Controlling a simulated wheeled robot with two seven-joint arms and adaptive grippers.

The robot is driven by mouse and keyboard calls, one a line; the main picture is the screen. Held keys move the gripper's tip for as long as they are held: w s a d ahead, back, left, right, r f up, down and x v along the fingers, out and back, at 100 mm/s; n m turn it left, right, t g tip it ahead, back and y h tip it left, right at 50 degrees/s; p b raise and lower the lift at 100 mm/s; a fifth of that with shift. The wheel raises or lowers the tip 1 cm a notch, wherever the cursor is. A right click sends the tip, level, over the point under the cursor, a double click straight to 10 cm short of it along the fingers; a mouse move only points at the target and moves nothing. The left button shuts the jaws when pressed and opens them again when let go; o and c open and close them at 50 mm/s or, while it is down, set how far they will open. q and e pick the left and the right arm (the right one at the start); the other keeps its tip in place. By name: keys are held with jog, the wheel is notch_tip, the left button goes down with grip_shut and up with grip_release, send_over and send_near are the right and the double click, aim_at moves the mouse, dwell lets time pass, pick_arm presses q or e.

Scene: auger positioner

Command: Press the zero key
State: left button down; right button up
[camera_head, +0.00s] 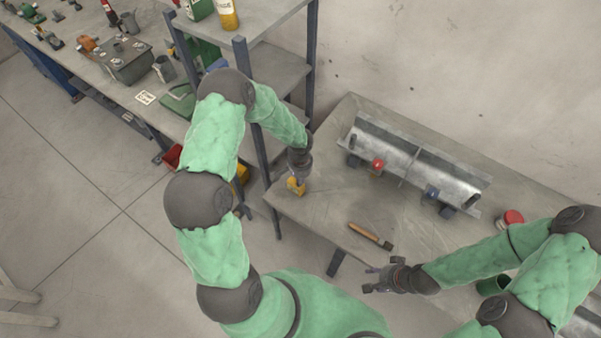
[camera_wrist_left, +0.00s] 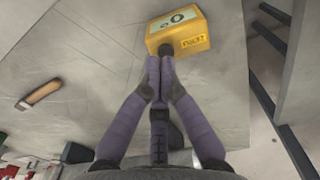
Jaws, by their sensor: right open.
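A small yellow box (camera_head: 296,187) with a pale display stands on the table's left corner, just below my left gripper (camera_head: 299,173). In the left wrist view the box (camera_wrist_left: 182,30) shows a "0" on its display and a small lettered label on its side. My left gripper's fingers (camera_wrist_left: 161,62) are closed together and empty, with their tips at the near face of the box. A dark round spot sits there, and I cannot tell whether it is a key or a fingertip, or whether they touch. My right gripper (camera_head: 376,279) is open and empty, near the table's front edge.
A wooden-handled brush (camera_head: 370,236) lies near the front edge. A red-topped can (camera_head: 511,218) is at right.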

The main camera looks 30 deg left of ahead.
pick_arm(q)
jog(key=shift+f, duration=0.55)
